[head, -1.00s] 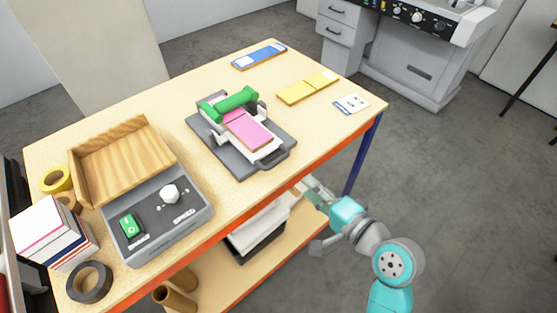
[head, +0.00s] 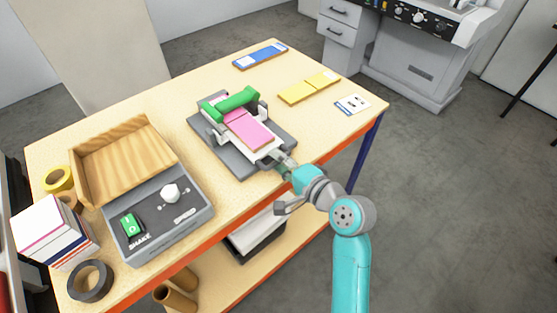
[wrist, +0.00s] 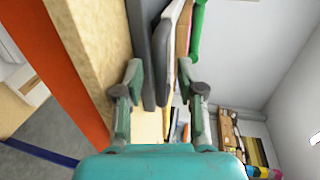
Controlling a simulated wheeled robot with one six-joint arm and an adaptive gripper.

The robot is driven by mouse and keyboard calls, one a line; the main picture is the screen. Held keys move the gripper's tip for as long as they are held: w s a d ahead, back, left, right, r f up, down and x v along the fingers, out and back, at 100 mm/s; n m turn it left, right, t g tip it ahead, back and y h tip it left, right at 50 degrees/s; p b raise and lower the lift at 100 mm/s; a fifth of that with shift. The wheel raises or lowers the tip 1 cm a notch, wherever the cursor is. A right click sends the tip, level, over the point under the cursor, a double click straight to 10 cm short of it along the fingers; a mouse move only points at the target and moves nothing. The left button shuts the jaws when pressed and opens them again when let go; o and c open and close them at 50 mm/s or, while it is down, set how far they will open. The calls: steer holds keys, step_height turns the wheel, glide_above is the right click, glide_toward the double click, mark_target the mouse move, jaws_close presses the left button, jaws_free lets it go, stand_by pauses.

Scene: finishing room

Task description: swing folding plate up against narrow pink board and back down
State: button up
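A folding jig lies on the table, with a grey base (head: 203,135) and a white folding plate (head: 266,151) at its front, which lies down nearly flat. A wide pink panel (head: 253,132) lies on the plate. A narrow pink board (head: 234,116) sits behind it, partly hidden under a green bar (head: 233,100). My gripper (head: 285,162) is at the jig's front edge and hides the plate's handle there. In the wrist view my gripper (wrist: 163,88) is open, its fingers either side of the jig's front edges. I cannot tell whether they touch.
A yellow folded board (head: 309,88), a blue board (head: 260,54) and a white card (head: 352,104) lie behind and right. The table's front edge is below my gripper.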

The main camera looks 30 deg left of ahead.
steer(key=shift+w+a, duration=0.1)
steer(key=shift+a, duration=0.1)
jaws_close()
stand_by(0.3)
